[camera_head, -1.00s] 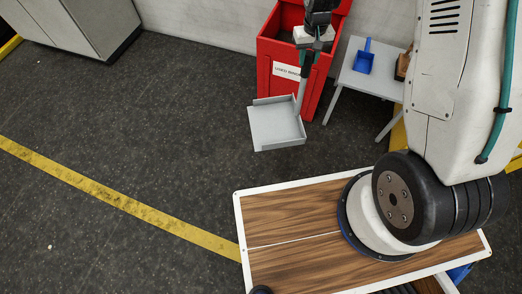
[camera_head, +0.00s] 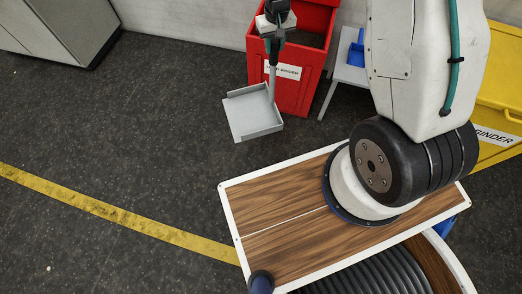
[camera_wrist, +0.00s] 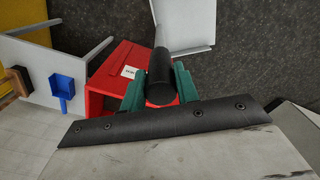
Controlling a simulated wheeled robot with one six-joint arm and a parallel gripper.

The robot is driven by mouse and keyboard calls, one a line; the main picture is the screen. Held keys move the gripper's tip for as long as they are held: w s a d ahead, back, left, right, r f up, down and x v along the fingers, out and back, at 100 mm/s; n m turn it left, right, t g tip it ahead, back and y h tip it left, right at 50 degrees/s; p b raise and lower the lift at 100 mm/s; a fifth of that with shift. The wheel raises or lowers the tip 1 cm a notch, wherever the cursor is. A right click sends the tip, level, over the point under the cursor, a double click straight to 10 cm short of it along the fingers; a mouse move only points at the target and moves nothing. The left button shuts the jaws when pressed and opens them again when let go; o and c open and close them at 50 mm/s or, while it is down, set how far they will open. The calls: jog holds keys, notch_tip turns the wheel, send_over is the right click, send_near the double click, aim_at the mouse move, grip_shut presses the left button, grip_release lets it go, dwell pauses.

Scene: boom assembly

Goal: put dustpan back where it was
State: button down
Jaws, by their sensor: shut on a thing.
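The grey dustpan (camera_head: 253,112) has a square, low-walled pan and a long upright handle. It is in front of the red bin, over the dark floor; I cannot tell whether it touches the floor. My gripper (camera_head: 274,42) is shut on the upper part of the handle. In the wrist view, the green fingers of my gripper (camera_wrist: 160,90) lie on both sides of the black handle end, and part of the grey dustpan (camera_wrist: 186,24) shows beyond it.
The open red bin (camera_head: 305,88) stands against the wall, just behind the dustpan. A small grey table (camera_head: 350,74) with a blue scoop (camera_head: 356,52) stands to its right. A yellow bin (camera_head: 497,95) is at far right. Floor left of the dustpan is clear.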

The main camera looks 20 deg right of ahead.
jog(key=s+d+f+m, duration=0.15)
jog(key=s+f, duration=0.25)
jog(key=f, duration=0.5)
jog(key=s+f+m, duration=0.2)
jog(key=s+f, duration=0.2)
jog(key=f, duration=0.5)
jog(key=s+d+f+m, duration=0.1)
jog(key=s+f+m, duration=0.2)
jog(key=s+f, duration=1.25)
jog(key=w+d+f, duration=0.1)
jog(key=w+f, duration=0.1)
jog(key=w, duration=0.5)
jog(key=w+f, duration=0.2)
jog(key=w, duration=0.6)
jog(key=shift+w+d+f, duration=0.25)
jog(key=shift+d+f, duration=0.05)
jog(key=shift+d, duration=0.05)
jog(key=shift+f, duration=0.15)
jog(key=c, duration=1.1)
grip_release()
jog(key=shift+s, duration=0.1)
jog(key=shift+o, duration=0.2)
